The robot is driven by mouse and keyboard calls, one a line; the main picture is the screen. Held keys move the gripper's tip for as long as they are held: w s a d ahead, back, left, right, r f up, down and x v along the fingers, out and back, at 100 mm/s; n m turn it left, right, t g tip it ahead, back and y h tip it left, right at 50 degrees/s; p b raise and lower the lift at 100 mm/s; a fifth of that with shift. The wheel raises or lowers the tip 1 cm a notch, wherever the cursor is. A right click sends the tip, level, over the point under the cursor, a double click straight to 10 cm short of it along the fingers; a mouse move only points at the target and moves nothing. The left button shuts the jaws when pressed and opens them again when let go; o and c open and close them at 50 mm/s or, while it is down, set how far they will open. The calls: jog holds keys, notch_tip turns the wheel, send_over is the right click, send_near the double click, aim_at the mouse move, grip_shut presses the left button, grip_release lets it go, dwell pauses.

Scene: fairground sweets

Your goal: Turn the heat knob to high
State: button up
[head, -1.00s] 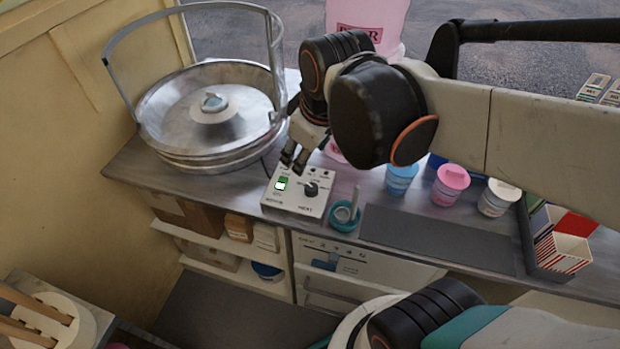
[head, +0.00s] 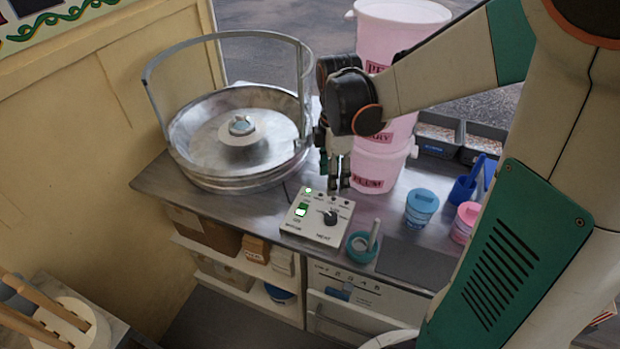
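The control box (head: 298,229) is a pale panel on the metal counter, right of the big round metal pan. Its black heat knob (head: 328,217) sits right of centre, above the word HEAT. The setting it points to is too small to read. A switch with green on it (head: 301,209) is at the panel's left, and a small green light (head: 308,190) glows above it. My gripper (head: 340,185) points down above the panel's back edge, behind the knob and apart from it. Its two fingers show a narrow gap with nothing between them.
The metal pan (head: 185,145) with its tall hoop stands left. Pink tubs (head: 372,168) are stacked behind my gripper. A teal pot (head: 360,248) with a grey handle stands close to the panel's right. A blue cup (head: 421,208) and a pink cup (head: 466,222) are farther right.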

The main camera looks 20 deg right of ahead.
aim_at(331, 215)
jog(key=f+b, duration=0.1)
jog(key=f, duration=0.3)
jog(key=f+b, duration=0.2)
jog(key=f, duration=0.3)
jog(key=f+b, duration=0.1)
jog(key=f, duration=0.3)
jog(key=shift+s+f, duration=0.25)
jog(key=shift+s, duration=0.1)
jog(key=c, duration=1.1)
